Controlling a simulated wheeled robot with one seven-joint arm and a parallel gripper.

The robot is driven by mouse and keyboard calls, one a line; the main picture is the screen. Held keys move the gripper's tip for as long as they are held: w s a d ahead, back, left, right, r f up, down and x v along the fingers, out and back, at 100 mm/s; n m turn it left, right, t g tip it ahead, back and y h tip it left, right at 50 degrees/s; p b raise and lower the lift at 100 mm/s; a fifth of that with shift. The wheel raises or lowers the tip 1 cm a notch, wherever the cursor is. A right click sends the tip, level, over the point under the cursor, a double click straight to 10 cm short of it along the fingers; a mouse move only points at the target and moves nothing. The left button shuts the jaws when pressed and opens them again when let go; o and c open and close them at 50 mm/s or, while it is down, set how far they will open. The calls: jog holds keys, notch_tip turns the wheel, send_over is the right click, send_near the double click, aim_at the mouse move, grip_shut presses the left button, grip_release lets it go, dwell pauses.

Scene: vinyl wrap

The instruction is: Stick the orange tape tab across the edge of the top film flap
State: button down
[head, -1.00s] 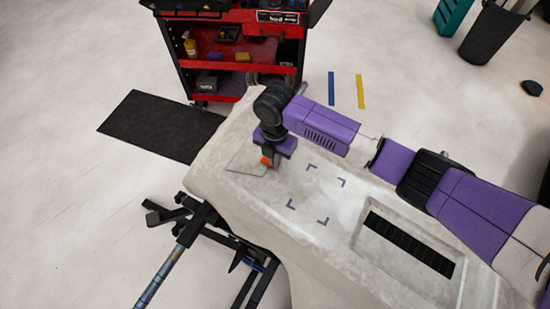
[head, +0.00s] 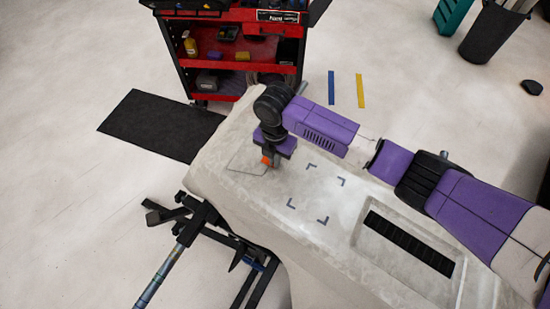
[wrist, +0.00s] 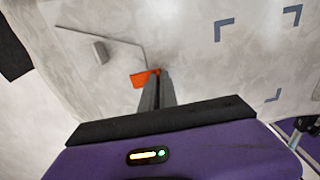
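My gripper (wrist: 156,86) points down at the pale, marbled panel, its narrow fingers close together. They are shut on the orange tape tab (wrist: 140,79), which sticks out to the left of the fingertips. The tab also shows as a small orange patch in the head view (head: 266,160). The film flap (wrist: 112,36) shows as a thin grey outline on the panel, left of my fingers; it also shows in the head view (head: 238,170). The tab is beside the flap's right end. I cannot tell whether the tab touches the panel.
A small grey block (wrist: 100,52) lies by the flap outline. Dark corner marks (head: 312,167) are on the panel to the right, before a black slatted vent (head: 408,243). A red tool cart (head: 240,50) stands behind. A black stand (head: 205,222) is at the panel's left.

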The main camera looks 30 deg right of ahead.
dwell(0.4)
jog(key=c, duration=1.6)
grip_release()
jog(key=shift+o, duration=0.2)
jog(key=shift+r+b, duration=0.45)
jog(key=shift+r, duration=3.4)
